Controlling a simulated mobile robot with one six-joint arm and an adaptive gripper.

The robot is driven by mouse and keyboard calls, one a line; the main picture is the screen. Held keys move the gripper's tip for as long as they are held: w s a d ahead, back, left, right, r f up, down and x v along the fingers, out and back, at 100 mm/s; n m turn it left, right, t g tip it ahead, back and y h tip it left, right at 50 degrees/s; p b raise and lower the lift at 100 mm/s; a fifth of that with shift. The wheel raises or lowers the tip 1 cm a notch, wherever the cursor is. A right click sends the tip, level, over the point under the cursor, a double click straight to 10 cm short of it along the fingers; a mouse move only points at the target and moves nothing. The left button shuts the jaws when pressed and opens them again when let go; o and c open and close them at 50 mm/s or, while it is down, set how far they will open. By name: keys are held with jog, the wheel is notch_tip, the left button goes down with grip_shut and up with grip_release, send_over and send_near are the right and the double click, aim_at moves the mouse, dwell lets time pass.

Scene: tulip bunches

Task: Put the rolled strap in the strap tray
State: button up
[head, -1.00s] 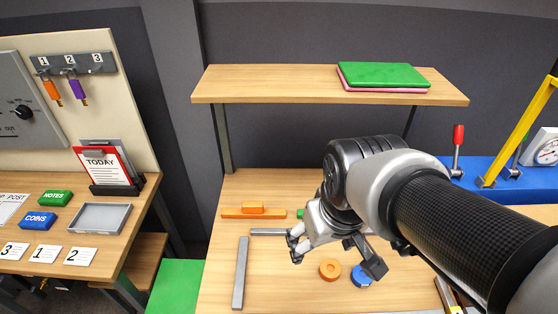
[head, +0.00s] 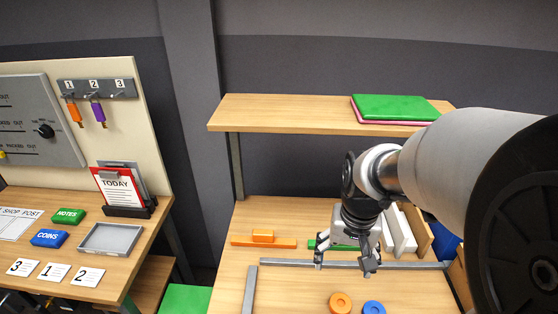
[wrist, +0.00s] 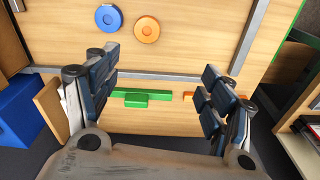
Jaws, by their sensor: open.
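Two ring-shaped rolls that look like rolled straps lie flat on the wooden bench, an orange roll (head: 340,302) and a blue roll (head: 374,307). They show side by side at the top of the wrist view, orange (wrist: 146,30) and blue (wrist: 109,18). My gripper (head: 345,264) is open and empty above the back of the bench, beyond both rolls. In the wrist view its spread fingers (wrist: 160,68) frame a green bar with a block (wrist: 137,100). No thing in view is clearly recognisable as the strap tray.
A grey strip (head: 290,263) crosses the bench behind the rolls. An orange bar with a block (head: 263,237) lies at back left. A shelf (head: 290,114) overhangs the back. Upright boards (head: 402,228) stand right of my gripper. A grey tray (head: 111,238) is on the left table.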

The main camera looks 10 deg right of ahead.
notch_tip(320, 180, down, 4)
jog(key=w+d+f+m+g, duration=0.1)
jog(key=w+d, duration=0.1)
jog(key=d, duration=0.1)
jog(key=b, duration=0.5)
send_over(341, 303)
jog(key=f, duration=1.2)
jog(key=shift+w+a, duration=0.25)
jog(key=shift+w, duration=0.05)
jog(key=f, duration=0.1)
jog(key=f+b, duration=0.1)
jog(key=f, duration=0.1)
jog(key=f+b, duration=0.1)
jog(key=f, duration=0.1)
jog(key=shift+s+d+f, duration=0.15)
jog(key=shift+s+d, duration=0.05)
jog(key=shift+s, duration=0.1)
jog(key=c, duration=1.2)
jog(key=shift+c, duration=0.2)
jog(key=shift+r, duration=0.25)
